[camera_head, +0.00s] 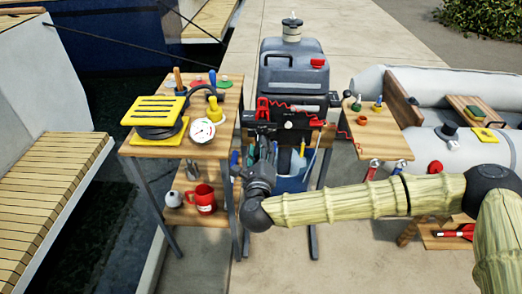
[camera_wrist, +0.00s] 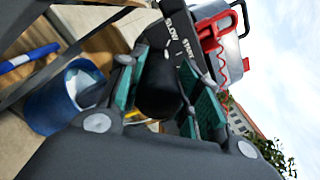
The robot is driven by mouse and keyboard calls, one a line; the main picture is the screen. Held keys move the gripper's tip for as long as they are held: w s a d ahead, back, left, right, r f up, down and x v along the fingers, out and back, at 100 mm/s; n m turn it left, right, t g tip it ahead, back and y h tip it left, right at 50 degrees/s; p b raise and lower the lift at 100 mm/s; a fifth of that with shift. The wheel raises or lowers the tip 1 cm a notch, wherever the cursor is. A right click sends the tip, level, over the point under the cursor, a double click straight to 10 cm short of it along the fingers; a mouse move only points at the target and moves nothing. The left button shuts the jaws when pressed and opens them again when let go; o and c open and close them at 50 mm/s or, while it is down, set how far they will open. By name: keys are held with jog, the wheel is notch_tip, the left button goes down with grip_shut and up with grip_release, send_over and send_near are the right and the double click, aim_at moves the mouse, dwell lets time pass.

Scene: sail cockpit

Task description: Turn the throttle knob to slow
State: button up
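The black control panel, lettered SLOW and START (camera_wrist: 180,32), shows close up in the wrist view. A dark round knob (camera_wrist: 158,88), which looks like the throttle knob, stands out from it. My gripper (camera_wrist: 160,82) has its teal-padded fingers on either side of this knob, which fills most of the gap. I cannot tell whether the pads touch it. In the head view my gripper (camera_head: 262,148) is in front of the left part of the panel and hides the knob. The knob's pointer direction is not readable.
A red handle or bracket (camera_wrist: 212,45) is beside the panel. A grey outboard motor (camera_head: 292,75) rises behind it. A blue bucket (camera_wrist: 68,95) is below.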

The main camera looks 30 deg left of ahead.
jog(key=o, duration=0.3)
jog(key=shift+o, duration=0.2)
jog(key=v, duration=1.2)
jog(key=shift+s, duration=0.1)
